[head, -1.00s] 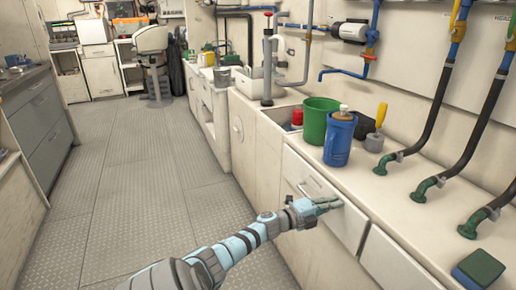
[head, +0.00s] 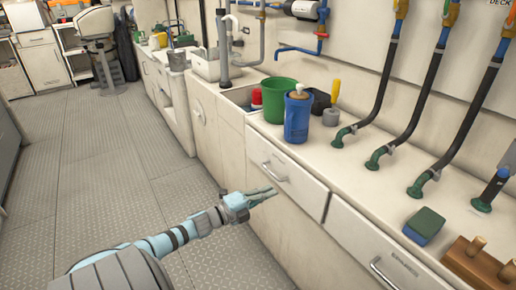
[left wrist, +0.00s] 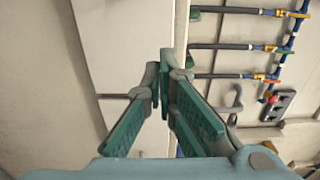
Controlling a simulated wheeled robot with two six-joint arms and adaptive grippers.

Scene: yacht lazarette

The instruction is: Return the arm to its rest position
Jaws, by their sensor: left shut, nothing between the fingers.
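My left arm comes in from the bottom left of the head view. Its gripper (head: 268,192) is shut and empty, in front of the cream counter's drawer (head: 295,188), just below the drawer's metal handle (head: 274,172). I cannot tell the exact gap between the fingers and the drawer front. In the left wrist view the green-padded fingers (left wrist: 168,62) converge at their tips with nothing between them. My right gripper is not in view.
Black hoses (head: 424,85) rise along the wall. A second drawer (head: 375,262) is at the lower right. The metal floor (head: 100,190) at left is clear.

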